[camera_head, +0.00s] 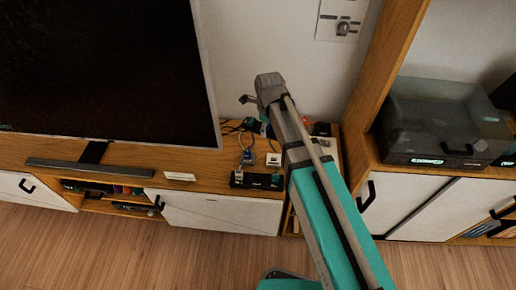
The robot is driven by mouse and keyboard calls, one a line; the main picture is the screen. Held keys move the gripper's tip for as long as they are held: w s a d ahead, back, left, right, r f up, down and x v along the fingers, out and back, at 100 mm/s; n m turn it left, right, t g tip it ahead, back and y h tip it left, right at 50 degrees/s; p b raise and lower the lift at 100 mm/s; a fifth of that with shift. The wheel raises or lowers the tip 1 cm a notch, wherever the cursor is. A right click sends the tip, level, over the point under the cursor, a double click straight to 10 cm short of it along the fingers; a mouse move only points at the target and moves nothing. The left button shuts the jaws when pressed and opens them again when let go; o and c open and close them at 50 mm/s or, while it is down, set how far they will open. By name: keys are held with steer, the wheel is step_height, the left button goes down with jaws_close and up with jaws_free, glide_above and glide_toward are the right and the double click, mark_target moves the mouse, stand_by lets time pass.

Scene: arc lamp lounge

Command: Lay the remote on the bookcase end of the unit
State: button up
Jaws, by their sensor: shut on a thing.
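My arm reaches up and away over the media unit (205,183), its wrist in front of the wall. My gripper (248,100) is mostly hidden by the wrist; only a small dark part juts out to the left. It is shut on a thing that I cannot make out. I cannot pick out the remote for certain. The bookcase (386,62) stands at the right, a tall wooden frame. The unit's top at its end beside the bookcase is partly covered by my arm, with a reddish thing (320,129) there.
A black television (105,70) and a soundbar (90,168) take up the unit's left. A black power strip (257,180) with plugs and cables lies at the front edge. A smoky clear box (435,115) fills much of the bookcase shelf. A wall plate (342,18) is above.

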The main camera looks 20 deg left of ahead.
step_height(320, 180, down, 9)
steer(key=b, duration=0.7)
steer(key=shift+s+a+b, duration=0.2)
steer(key=shift+s+b, duration=0.1)
steer(key=shift+s, duration=0.1)
steer(key=shift+w, duration=0.1)
steer(key=b, duration=0.8)
glide_above(260, 142)
steer(key=s, duration=0.2)
steer(key=f, duration=0.5)
steer(key=d+f, duration=0.1)
steer(key=f, duration=0.1)
steer(key=shift+w+f, duration=0.25)
steer(key=shift+f, duration=0.15)
steer(key=shift+w+a+f+b, duration=0.25)
steer(key=shift+w+f+b, duration=0.2)
steer(key=shift+f+b, duration=0.1)
steer(key=shift+w+a+f+b, duration=0.2)
steer(key=shift+w+f+b, duration=0.2)
steer(key=shift+f+b, duration=1.55)
steer(key=shift+f, duration=0.05)
